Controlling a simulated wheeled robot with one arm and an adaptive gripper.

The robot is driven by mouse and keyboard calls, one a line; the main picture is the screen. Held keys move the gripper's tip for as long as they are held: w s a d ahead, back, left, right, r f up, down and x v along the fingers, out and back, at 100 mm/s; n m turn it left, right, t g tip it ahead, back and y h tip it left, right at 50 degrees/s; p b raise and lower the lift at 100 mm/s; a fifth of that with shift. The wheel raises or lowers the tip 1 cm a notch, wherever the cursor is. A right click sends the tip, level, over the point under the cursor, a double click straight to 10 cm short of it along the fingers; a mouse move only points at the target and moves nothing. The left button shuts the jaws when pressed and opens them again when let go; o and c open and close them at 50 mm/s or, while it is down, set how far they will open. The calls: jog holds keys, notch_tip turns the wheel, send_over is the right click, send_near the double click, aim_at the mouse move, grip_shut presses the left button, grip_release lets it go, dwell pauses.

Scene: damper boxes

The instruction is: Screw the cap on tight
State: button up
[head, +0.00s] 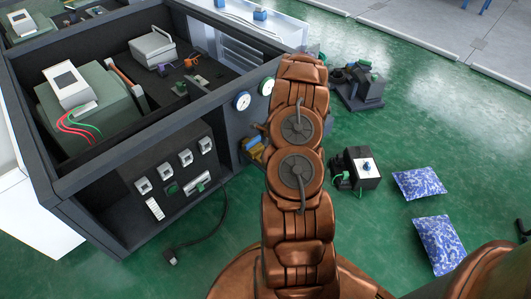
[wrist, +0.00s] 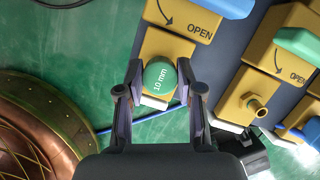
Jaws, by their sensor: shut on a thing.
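A round green cap marked "10 mm" (wrist: 160,77) is in the middle of the wrist view. It sits over the front of a yellow block (wrist: 170,45), and whatever it covers there is hidden. My gripper (wrist: 160,92) is shut on the cap, one finger on each side. I cannot tell from this view how far the cap is seated. In the head view my arm hides the gripper and the cap; only some yellow parts (head: 255,148) show beside it on the side of the dark cabinet (head: 235,150).
Right of the cap, a second yellow block (wrist: 240,95) has a bare brass fitting (wrist: 257,103). Blue (wrist: 228,7) and green (wrist: 297,45) handles sit close above. On the green floor are a dark box (head: 356,168) and two blue-white bags (head: 420,183).

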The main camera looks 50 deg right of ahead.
jog(key=o, duration=0.9)
jog(key=shift+c, duration=1.4)
